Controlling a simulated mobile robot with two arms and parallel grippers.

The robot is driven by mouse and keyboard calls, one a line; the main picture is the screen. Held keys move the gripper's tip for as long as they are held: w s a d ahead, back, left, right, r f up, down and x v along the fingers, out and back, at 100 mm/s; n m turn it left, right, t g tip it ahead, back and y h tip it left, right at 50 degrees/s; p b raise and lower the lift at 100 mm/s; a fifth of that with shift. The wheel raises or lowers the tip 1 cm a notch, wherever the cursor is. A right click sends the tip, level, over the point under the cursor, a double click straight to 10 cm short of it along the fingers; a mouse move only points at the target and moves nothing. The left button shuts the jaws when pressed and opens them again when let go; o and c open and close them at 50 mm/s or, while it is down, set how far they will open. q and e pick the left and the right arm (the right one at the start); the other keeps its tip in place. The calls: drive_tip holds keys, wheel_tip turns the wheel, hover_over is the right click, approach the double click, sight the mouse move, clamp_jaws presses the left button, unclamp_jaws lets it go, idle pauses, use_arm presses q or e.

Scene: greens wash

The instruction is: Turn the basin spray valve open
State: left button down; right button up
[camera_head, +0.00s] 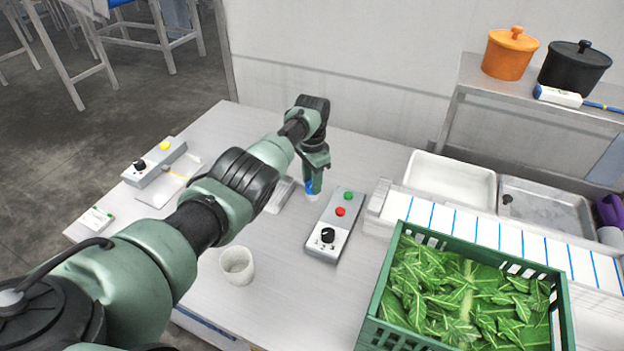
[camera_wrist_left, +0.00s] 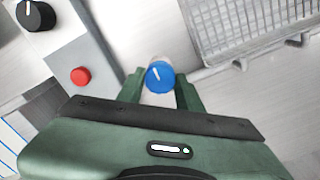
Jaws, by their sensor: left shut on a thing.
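The spray valve has a round blue knob (camera_wrist_left: 160,77) with a white pointer line, on a pale base; it also shows in the head view (camera_head: 312,187) on the table, left of the grey control box. My left gripper (camera_wrist_left: 160,90) points down over it, shut on the blue knob with one finger on each side. In the head view my left gripper (camera_head: 316,162) hides part of the knob. The pointer line is tilted slightly from straight up in the wrist view. My right gripper is not in view.
A control box (camera_head: 325,222) with green and red buttons and a black dial stands close to the valve. A white cup (camera_head: 237,265) stands in front. A green crate (camera_head: 392,280) of leaves and basins (camera_head: 452,160) are at right.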

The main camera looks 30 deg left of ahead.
use_arm(q)
drive_tip(key=n, duration=0.4)
drive_tip(key=shift+n, duration=0.3)
drive_tip(key=n, duration=0.4)
drive_tip(key=shift+p, duration=0.4)
drive_tip(key=shift+f+n, duration=0.1)
drive_tip(key=shift+n, duration=0.2)
drive_tip(key=c, duration=0.9)
unclamp_jaws()
drive_tip(key=shift+c, duration=0.2)
